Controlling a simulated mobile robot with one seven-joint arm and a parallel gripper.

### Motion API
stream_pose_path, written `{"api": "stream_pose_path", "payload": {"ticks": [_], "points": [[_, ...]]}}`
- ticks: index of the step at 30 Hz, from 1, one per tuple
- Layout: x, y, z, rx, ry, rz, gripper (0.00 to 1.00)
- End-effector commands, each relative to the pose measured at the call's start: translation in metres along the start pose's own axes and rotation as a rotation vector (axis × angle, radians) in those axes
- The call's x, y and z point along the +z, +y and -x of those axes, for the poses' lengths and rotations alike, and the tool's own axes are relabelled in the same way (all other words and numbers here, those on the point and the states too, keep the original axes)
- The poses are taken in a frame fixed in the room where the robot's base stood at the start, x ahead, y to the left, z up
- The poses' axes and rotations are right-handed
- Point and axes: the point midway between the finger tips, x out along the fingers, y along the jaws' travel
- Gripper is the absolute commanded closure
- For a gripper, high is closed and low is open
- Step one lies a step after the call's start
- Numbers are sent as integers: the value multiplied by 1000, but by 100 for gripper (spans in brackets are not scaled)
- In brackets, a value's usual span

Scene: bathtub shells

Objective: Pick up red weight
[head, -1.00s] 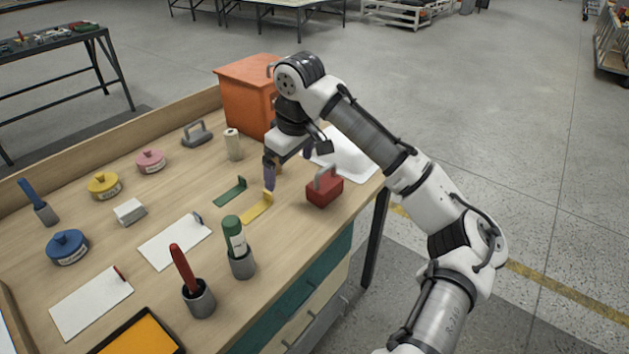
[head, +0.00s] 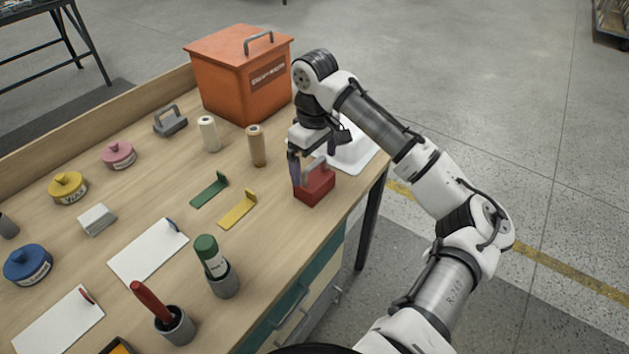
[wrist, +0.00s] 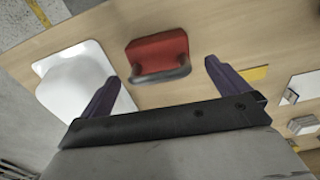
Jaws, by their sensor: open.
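The red weight (head: 315,188) is a red block with a grey handle on top. It stands on the wooden bench near its right edge in the head view. In the wrist view the red weight (wrist: 157,54) lies ahead of and between the two purple fingers, its handle toward me. My gripper (head: 313,172) is open and points down just above the weight. It also shows in the wrist view (wrist: 158,80), empty, with a finger to each side of the weight. The far finger is partly hidden in the head view.
A white tray (head: 352,154) lies close behind the weight. An orange bin (head: 235,85) stands at the back. A brown roll (head: 257,147), a yellow bracket (head: 237,212) and a green bracket (head: 209,192) are to the left. The bench right of the weight ends soon.

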Motion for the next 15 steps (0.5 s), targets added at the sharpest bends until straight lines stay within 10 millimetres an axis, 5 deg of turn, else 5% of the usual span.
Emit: {"api": "stream_pose_path", "payload": {"ticks": [15], "points": [[-1,1,-55,-1,0,1,0]]}}
